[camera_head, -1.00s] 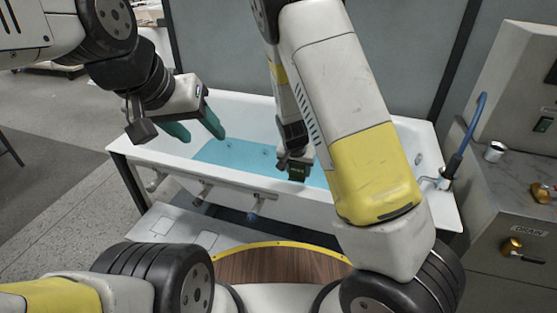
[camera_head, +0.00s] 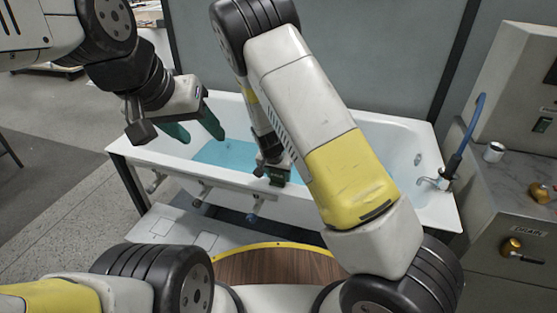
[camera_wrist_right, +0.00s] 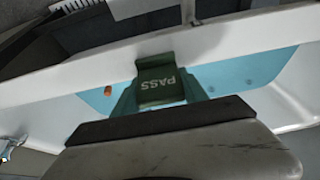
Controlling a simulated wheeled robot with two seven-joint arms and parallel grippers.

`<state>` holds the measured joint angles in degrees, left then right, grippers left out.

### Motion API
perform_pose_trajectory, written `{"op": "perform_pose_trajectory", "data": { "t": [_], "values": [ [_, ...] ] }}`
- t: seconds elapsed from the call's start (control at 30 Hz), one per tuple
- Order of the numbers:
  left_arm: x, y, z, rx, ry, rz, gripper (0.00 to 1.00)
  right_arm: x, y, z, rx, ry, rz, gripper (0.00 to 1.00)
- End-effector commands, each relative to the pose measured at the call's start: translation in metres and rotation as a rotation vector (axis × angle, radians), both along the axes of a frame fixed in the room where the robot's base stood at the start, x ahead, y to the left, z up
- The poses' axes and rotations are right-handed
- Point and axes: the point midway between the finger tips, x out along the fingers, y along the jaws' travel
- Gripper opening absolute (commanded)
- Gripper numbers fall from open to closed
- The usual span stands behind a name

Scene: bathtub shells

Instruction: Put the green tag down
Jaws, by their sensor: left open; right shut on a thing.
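The green tag (camera_wrist_right: 160,84) is held between the green fingertips of my right gripper (camera_wrist_right: 162,95). Its face reads PASS, upside down in the wrist view. In the head view the tag (camera_head: 277,177) is small and dark green, at the near rim of the white bathtub (camera_head: 330,200). Whether it touches the rim I cannot tell. My right gripper (camera_head: 275,170) is partly hidden by its own wrist. My left gripper (camera_head: 195,128) is open and empty, over the tub's left end.
Blue water (camera_head: 228,153) lies in the tub. A tap with a blue hose (camera_head: 463,140) is at its right end. A grey counter (camera_head: 500,195) to the right carries a metal cup (camera_head: 493,151). A small orange object (camera_wrist_right: 107,91) shows in the wrist view.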

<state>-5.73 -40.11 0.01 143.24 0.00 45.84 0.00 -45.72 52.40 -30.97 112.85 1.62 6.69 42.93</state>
Motion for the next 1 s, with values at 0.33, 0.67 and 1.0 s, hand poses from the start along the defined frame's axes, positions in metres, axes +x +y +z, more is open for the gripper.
{"op": "perform_pose_trajectory", "data": {
  "t": [0.33,0.67,1.0],
  "values": [
    [0.000,0.000,0.000,0.000,0.000,0.000,0.53,0.000,0.000,-0.002,0.000,0.000,0.000,0.72],
    [0.000,0.000,0.000,0.000,0.000,0.000,0.53,-0.002,0.001,0.008,0.001,-0.002,0.001,0.72],
    [0.000,0.000,0.000,0.000,0.000,0.000,0.53,-0.028,0.011,0.073,0.004,-0.003,0.002,0.72]
  ]
}}
